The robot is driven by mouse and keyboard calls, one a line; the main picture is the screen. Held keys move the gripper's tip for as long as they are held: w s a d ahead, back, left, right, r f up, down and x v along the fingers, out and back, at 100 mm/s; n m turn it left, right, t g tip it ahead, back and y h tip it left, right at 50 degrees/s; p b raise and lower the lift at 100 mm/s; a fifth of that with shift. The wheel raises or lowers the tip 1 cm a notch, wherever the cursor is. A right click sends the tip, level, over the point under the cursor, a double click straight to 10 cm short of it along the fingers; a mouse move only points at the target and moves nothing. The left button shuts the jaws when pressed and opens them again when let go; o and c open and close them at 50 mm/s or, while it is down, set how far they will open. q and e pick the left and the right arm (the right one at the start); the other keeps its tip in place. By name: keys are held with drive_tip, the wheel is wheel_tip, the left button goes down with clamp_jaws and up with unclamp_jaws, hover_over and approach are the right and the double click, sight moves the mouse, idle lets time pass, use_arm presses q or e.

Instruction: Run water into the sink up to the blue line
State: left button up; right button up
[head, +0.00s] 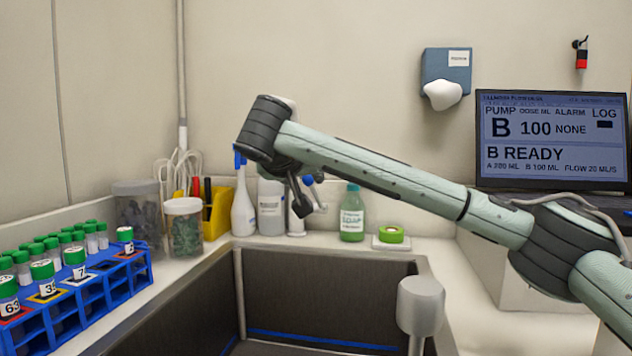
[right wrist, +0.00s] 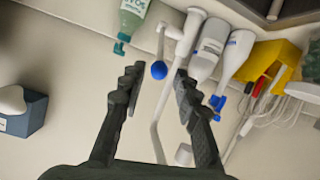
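The sink (head: 330,285) is a dark basin at the lower middle of the head view. The blue line (head: 320,341) runs low along its back wall, and I see no water at that level. The white tap (head: 313,198) stands behind the sink, partly hidden by my right gripper (head: 303,198). In the right wrist view, the tap (right wrist: 186,32) is beyond my fingertips. Its blue knob (right wrist: 158,70) appears in the gap between the two spread fingers, which do not visibly touch it. My right gripper is open and empty. My left gripper is out of view.
A spray bottle (head: 243,205), a white bottle (head: 271,208) and a green soap bottle (head: 352,215) stand close behind the sink. A blue tube rack (head: 95,300) is at left. A grey capped post (head: 421,300) rises at the sink's right side.

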sight(308, 182)
drive_tip(key=shift+w, duration=0.25)
drive_tip(key=shift+w+f, duration=0.15)
drive_tip(key=shift+w, duration=0.1)
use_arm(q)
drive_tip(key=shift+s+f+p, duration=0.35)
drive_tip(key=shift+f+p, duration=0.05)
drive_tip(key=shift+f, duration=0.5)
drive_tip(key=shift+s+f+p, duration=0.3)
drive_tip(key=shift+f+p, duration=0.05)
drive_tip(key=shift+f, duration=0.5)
use_arm(e)
drive_tip(key=shift+x, duration=3.2)
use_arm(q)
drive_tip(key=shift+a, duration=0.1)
use_arm(e)
drive_tip(key=shift+d, duration=0.1)
clamp_jaws()
